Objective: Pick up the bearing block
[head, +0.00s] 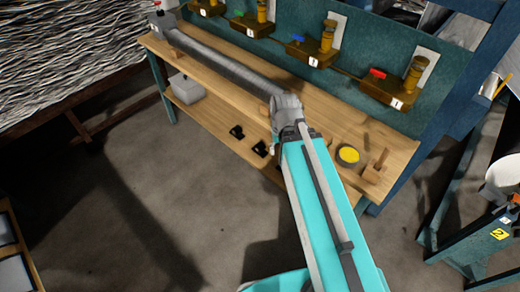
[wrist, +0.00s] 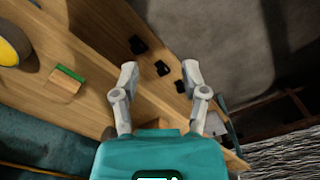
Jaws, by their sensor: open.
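Three small black blocks lie in a row on the wooden lower shelf in the wrist view: an upper one (wrist: 138,45), a middle one (wrist: 161,67) and a lower one (wrist: 180,86). They look like bearing blocks, but I cannot tell which is the one named. Two show in the head view, a left block (head: 237,132) and a right block (head: 260,148), near the shelf's front edge. My gripper (wrist: 160,69) is open and empty. Its fingers frame the middle block in the picture, but it appears to be well short of it. In the head view its fingers are not distinct.
The wooden bench (head: 228,88) above the shelf carries a yellow-filled bowl (head: 347,155) and a wooden piece (head: 376,165). A green-topped block (wrist: 67,78) shows in the wrist view. A pale box (head: 187,88) stands on the lower shelf. The floor in front is clear.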

